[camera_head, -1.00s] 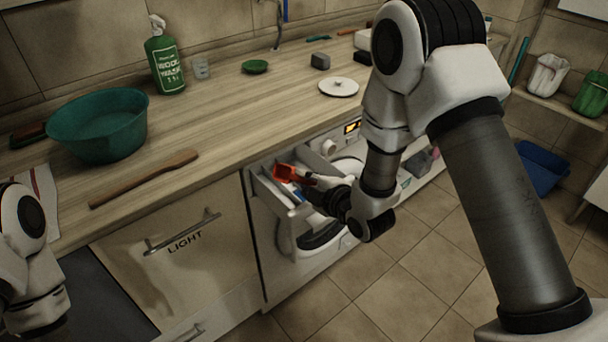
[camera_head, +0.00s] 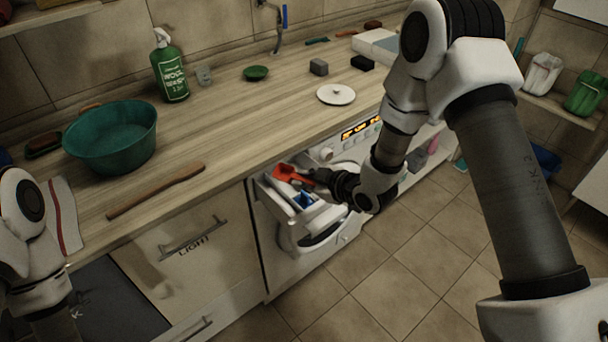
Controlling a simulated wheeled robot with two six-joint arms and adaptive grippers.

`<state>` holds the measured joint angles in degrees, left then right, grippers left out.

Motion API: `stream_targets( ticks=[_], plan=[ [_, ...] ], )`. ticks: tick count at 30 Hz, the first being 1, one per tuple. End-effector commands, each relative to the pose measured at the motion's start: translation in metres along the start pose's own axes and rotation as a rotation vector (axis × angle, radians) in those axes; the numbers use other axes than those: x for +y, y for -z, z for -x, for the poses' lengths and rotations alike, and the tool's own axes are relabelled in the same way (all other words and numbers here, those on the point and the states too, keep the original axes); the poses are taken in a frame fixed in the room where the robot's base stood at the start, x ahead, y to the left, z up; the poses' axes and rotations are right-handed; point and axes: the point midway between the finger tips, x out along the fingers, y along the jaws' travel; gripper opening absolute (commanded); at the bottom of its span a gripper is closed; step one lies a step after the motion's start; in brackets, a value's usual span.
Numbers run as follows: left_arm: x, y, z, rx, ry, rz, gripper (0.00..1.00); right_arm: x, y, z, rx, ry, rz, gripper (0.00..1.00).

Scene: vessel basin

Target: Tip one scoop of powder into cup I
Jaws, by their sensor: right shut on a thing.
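A red scoop (camera_head: 287,174) is at the washing machine's pulled-out detergent drawer (camera_head: 325,217), over its back left part. My right gripper (camera_head: 318,178) is shut on the scoop's handle, at the right of the scoop's head. A blue insert (camera_head: 303,199) shows in the drawer in front of the scoop. I cannot read a mark for cup I, and I cannot tell whether powder is in the scoop or the drawer. Of my left arm only links show at the left edge; its gripper is out of view.
The washing machine (camera_head: 347,150) stands under the wooden counter, its display lit. A teal basin (camera_head: 112,160), a wooden stick (camera_head: 157,190), a green bottle (camera_head: 171,73) and a white lid-like disc (camera_head: 336,95) are on the counter. The tiled floor in front is clear.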

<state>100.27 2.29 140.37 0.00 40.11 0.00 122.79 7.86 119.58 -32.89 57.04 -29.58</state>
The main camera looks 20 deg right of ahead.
Motion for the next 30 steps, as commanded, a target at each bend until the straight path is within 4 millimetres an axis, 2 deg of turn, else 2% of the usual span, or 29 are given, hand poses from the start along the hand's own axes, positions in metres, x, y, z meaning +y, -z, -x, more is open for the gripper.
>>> stream_targets(
  ticks=[1, 15, 21, 30],
  plan=[
    [0.0, 0.0, 0.01, 0.0, 0.0, 0.0, 0.4, 0.004, 0.006, 0.004, 0.0, 0.01, -0.027, 0.0],
    [0.0, 0.0, 0.053, 0.0, 0.0, 0.0, 0.4, 0.016, 0.019, 0.012, 0.001, 0.145, -0.317, 0.0],
    [0.0, 0.0, 0.059, 0.0, 0.0, 0.0, 0.4, 0.017, 0.019, 0.012, 0.0, 0.175, -0.38, 0.0],
    [0.0, 0.0, 0.058, 0.0, 0.0, 0.0, 0.4, 0.016, 0.019, 0.011, 0.0, 0.176, -0.383, 0.0]
  ],
)
